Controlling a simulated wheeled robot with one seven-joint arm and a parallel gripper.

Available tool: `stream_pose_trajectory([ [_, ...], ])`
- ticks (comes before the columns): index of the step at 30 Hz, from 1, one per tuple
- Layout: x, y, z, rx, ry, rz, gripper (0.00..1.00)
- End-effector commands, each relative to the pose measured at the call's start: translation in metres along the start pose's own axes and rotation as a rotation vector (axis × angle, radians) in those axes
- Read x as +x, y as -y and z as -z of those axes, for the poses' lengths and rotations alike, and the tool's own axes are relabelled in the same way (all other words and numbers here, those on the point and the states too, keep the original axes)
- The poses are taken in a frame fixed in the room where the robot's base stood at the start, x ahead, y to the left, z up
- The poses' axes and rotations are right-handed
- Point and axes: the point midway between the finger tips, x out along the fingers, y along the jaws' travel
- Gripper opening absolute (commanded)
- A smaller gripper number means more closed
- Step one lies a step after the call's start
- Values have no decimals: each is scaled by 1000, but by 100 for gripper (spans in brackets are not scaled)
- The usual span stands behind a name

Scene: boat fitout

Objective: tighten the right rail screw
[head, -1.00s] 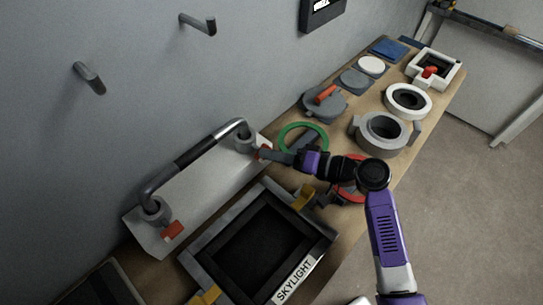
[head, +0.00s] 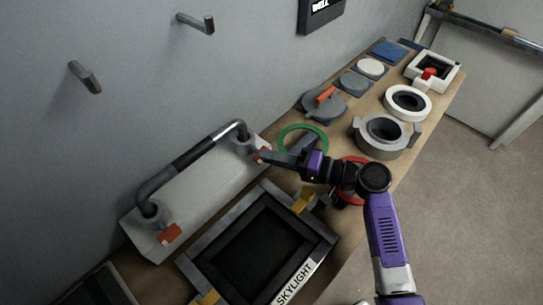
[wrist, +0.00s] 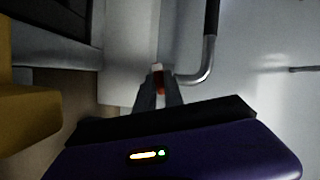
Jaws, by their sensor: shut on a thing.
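A grey rail (head: 190,153) with a black grip section stands on a pale block (head: 195,200) against the wall. The right rail screw has a red head (head: 263,152) at the foot of the rail's right post. My gripper (head: 266,156) reaches it from the right and is shut on it. A second red screw head (head: 170,233) is at the left post. The fingers partly hide the right screw.
A dark frame marked SKYLIGHT (head: 295,285) with yellow clamps lies in front of the block. A green ring (head: 302,128) and a red ring (head: 352,160) lie near my arm. Several round fittings fill the bench's far end. Wall pegs (head: 196,22) stick out above.

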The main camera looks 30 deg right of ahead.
Motion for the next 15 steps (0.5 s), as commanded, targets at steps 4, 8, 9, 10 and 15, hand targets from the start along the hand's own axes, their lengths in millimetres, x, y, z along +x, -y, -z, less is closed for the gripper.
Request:
stream_pose_trajectory([
  [4, 0, -1, -2, 1, 4, -2, 30],
  [8, 0, -1, -1, 0, 3, -1, 35],
  [9, 0, -1, -1, 0, 2, -1, 35],
  [10, 0, -1, -1, 0, 2, -1, 35],
  [15, -2, -1, 0, -1, 1, -1, 35],
])
